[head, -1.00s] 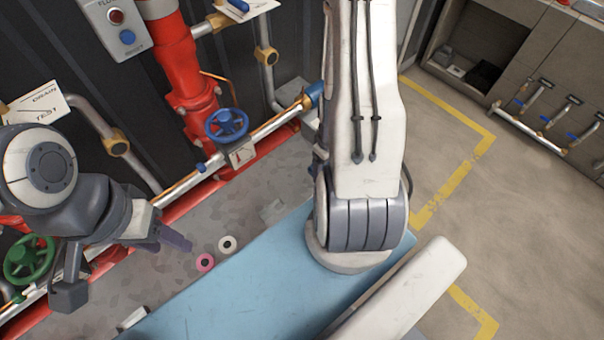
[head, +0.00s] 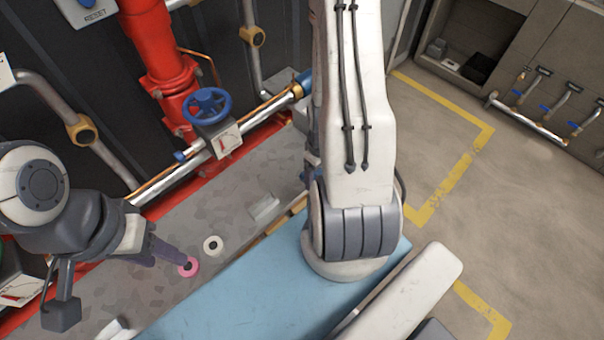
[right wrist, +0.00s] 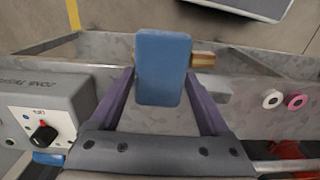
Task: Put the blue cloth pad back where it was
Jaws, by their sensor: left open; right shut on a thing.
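The blue cloth pad (right wrist: 163,68) is upright between the purple fingers of my right gripper (right wrist: 162,78) in the right wrist view. The right gripper is shut on it, above or beside a grey metal tray (right wrist: 233,92). In the head view my right arm hides this gripper and the pad. My left gripper (head: 170,254) is open at the left of the head view, its purple fingers beside a pink ring (head: 189,267).
A white ring (head: 213,245) lies near the pink one. A pale brown bar (right wrist: 203,59) is just behind the pad. A grey box with a black knob (right wrist: 43,135) stands left of the right gripper. A blue handwheel (head: 208,105) and red pipes are behind.

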